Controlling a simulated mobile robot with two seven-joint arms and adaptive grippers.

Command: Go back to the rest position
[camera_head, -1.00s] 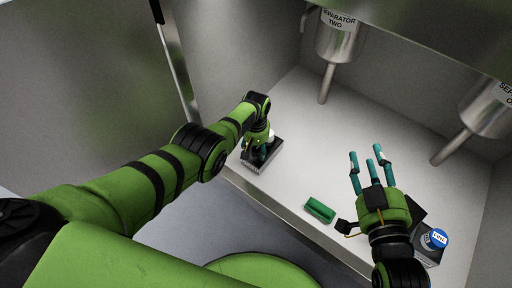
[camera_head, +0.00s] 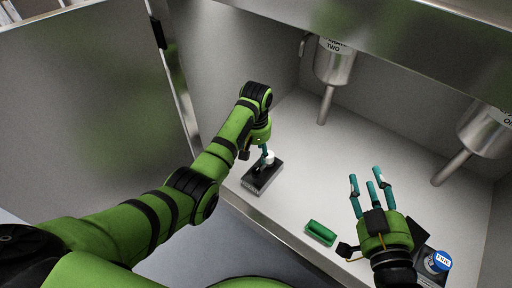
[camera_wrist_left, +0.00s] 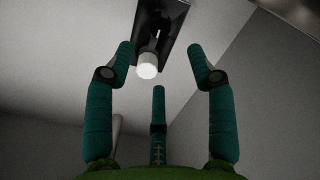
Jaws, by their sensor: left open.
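My left gripper (camera_head: 264,154) is above and close to a small black box with a white knob (camera_head: 262,177) on the left part of the chamber floor. In the left wrist view its teal fingers (camera_wrist_left: 156,75) are spread apart with nothing between them. The white knob (camera_wrist_left: 147,66) shows beyond the fingertips there, apart from them. My right gripper (camera_head: 371,186) is at the lower right of the head view, its teal fingers spread and empty over the chamber floor.
A green block (camera_head: 321,232) lies near the front edge, left of my right gripper. Two metal separators, one labelled TWO (camera_head: 334,62) and another (camera_head: 485,130), hang at the back. The middle floor (camera_head: 310,160) is clear.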

